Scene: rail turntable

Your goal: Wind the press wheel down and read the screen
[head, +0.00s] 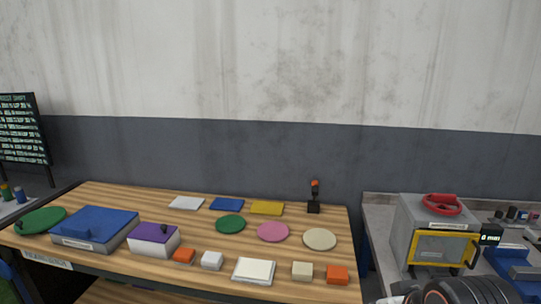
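A small black screen (490,235) at the press's right side shows pale characters that look like "6 mm", though the first digit is too small to be sure. Part of my arm shows at the lower right, in front of the press's foot. My gripper's fingers are not in view.
A wooden table (190,224) holds coloured plates, a blue box (95,228), a purple-topped box (153,238), small blocks and a small black stand with an orange top (314,195). A dark board with text (22,130) stands far left. A blue object (515,268) is right of the press.

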